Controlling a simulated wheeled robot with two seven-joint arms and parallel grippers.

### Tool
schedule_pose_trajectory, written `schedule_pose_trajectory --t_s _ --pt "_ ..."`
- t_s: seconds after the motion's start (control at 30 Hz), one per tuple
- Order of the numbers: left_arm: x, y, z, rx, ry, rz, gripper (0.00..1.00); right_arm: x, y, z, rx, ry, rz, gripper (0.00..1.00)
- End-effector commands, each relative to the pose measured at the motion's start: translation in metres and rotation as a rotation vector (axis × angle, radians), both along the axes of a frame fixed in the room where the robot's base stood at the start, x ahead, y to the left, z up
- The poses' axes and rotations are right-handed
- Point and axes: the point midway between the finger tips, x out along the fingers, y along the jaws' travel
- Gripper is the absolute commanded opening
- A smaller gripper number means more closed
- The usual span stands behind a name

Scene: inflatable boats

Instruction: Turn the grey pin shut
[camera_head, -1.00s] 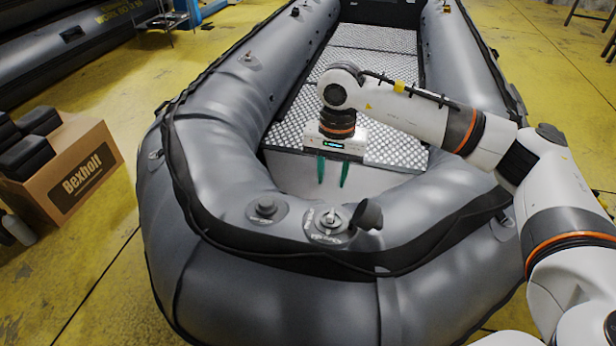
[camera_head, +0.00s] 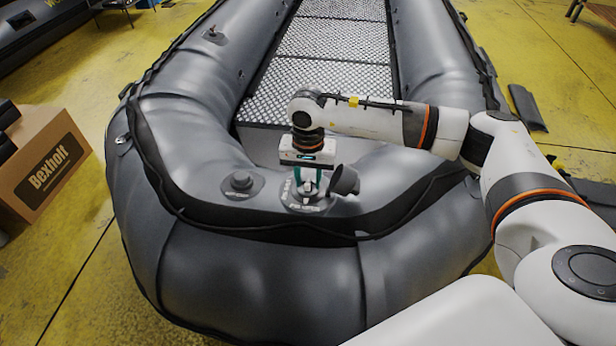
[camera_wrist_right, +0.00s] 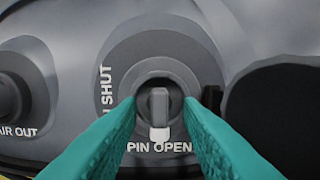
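The grey pin (camera_wrist_right: 158,102) stands in the middle of a round grey valve (camera_wrist_right: 200,55) on the boat's bow tube. Its white end points to the words PIN OPEN; the word SHUT shows at the left of the ring. My right gripper (camera_head: 309,188) is right over the valve (camera_head: 305,204), pointing down. Its green fingers stand apart, one on each side of the pin, with a gap on both sides in the wrist view. In the head view the fingers hide most of the pin. My left gripper is not in view.
A dark open valve cap (camera_head: 345,181) stands close to the right of the fingers. A second grey valve (camera_head: 240,183) sits to the left, by the words AIR OUT in the wrist view. A cardboard box (camera_head: 45,165) stands on the yellow floor at the left.

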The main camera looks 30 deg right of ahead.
Motion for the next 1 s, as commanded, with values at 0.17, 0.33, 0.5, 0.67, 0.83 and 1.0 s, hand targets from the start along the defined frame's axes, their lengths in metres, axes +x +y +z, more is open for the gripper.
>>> schedule_pose_trajectory --t_s 0.17,0.33,0.5,0.67,0.83,1.0 --pt "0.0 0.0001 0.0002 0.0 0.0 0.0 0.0 0.0 0.0001 0.0 0.0 0.0 0.0 0.33" --pt "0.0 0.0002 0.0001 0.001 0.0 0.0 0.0 0.0 0.0001 0.0002 0.0 0.0 0.0 0.08" --pt "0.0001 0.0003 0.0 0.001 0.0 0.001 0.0 -0.0001 0.0001 0.0003 0.0 0.0 0.0 0.0" --pt "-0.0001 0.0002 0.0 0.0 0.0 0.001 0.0 0.0 0.0002 0.0004 0.0 0.001 -0.013 0.0" --pt "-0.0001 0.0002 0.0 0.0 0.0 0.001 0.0 0.0004 0.0007 0.0006 -0.005 0.005 -0.067 0.0" --pt "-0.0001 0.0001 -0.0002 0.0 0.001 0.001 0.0 0.0008 0.0012 0.0007 -0.015 0.013 -0.175 0.0"
